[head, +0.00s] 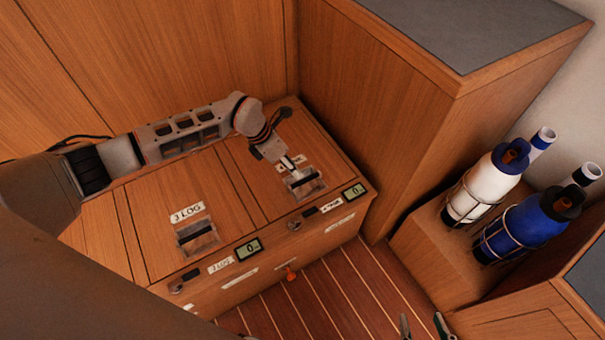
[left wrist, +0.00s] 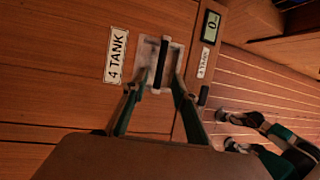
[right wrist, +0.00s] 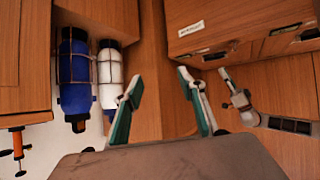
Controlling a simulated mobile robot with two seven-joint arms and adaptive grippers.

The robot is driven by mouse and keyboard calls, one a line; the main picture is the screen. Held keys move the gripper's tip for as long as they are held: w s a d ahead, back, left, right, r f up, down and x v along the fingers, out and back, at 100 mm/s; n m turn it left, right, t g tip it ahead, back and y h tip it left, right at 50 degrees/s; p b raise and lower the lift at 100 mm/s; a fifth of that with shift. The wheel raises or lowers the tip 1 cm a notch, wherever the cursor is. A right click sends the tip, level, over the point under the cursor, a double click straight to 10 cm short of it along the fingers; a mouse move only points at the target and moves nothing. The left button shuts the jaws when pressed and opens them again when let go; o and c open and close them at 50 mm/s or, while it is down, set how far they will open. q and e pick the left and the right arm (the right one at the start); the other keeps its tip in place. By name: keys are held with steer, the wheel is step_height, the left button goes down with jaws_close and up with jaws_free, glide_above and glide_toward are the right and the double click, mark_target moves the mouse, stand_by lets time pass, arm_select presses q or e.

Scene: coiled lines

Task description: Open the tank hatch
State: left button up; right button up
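The tank hatch (head: 322,150) is the right-hand wooden lid on the low bench and lies flat, flush with its surround. Its "4 TANK" label (left wrist: 117,54) shows in the left wrist view. Its handle is a dark bar (left wrist: 161,62) across a recessed metal plate (head: 316,188). My left gripper (head: 294,168) is at this handle. In the left wrist view its fingers (left wrist: 158,84) are apart, one on each side of the bar's near end; contact cannot be told. My right gripper (right wrist: 161,84) is open and empty; its fingertips show at the head view's bottom edge (head: 423,324).
A second lid labelled "3 LOG" (head: 187,212) lies to the left, with its own handle plate (head: 197,236). Small displays (head: 354,191) sit along the front edge. A tall wooden cabinet (head: 370,110) stands right of the hatch. White (head: 484,185) and blue (head: 522,226) bottles stand far right.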

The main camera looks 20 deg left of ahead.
mark_target(303, 180)
arm_select(q)
steer(key=x, duration=0.2)
steer(key=b+x, duration=0.1)
steer(key=x, duration=0.2)
steer(key=shift+s+f+b, duration=0.15)
steer(key=shift+f+b, duration=0.15)
steer(key=shift+f, duration=0.05)
steer(key=shift+d+f, duration=0.1)
steer(key=shift+f, duration=0.05)
steer(key=shift+w+d, duration=0.1)
steer(key=shift+w, duration=0.15)
arm_select(e)
steer(key=shift+w+a+r+m+t+y, duration=0.2)
steer(key=shift+w+a+r, duration=0.2)
steer(key=shift+a+r, duration=0.2)
steer(key=shift+w+a+r+m+t+y, duration=0.1)
steer(key=shift+w+a+r+m+t, duration=0.1)
steer(key=shift+w+a+r, duration=0.3)
arm_select(q)
steer(key=shift+c, duration=0.4)
arm_select(e)
steer(key=shift+s+a, duration=0.1)
steer(key=shift+s, duration=0.05)
arm_select(q)
jaws_close()
arm_select(e)
steer(key=shift+s+f, duration=0.1)
steer(key=shift+f, duration=0.15)
